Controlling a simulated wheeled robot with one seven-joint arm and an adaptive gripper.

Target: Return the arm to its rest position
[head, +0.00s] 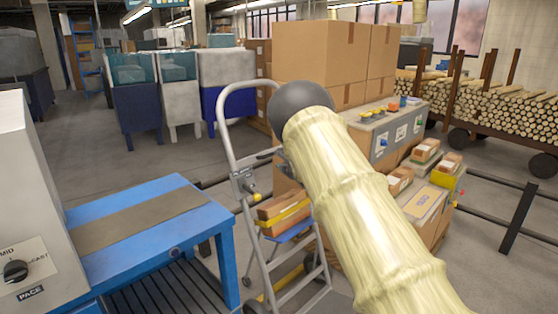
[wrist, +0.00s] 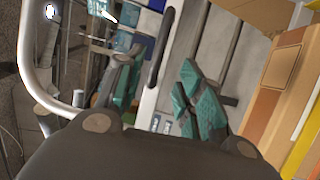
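My gripper (wrist: 158,72) shows in the wrist view with its two teal-padded fingers spread apart. No held thing shows between them; a dark bar crosses the background there. In the head view my arm, in a pale ribbed sleeve with a dark rounded joint, rises from the bottom right toward the middle. The gripper itself cannot be made out in the head view. A grey hand truck (head: 229,139) stands just left of my arm. Its curved tube (wrist: 39,60) appears to show at the left of the wrist view.
A blue table (head: 145,205) and a grey machine (head: 30,190) stand at left. Stacked cartons (head: 318,55) and a control panel (head: 388,135) are behind my arm. Small boxes, a dark rail (head: 518,218) and a log cart (head: 495,110) are at right. Open floor lies at back left.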

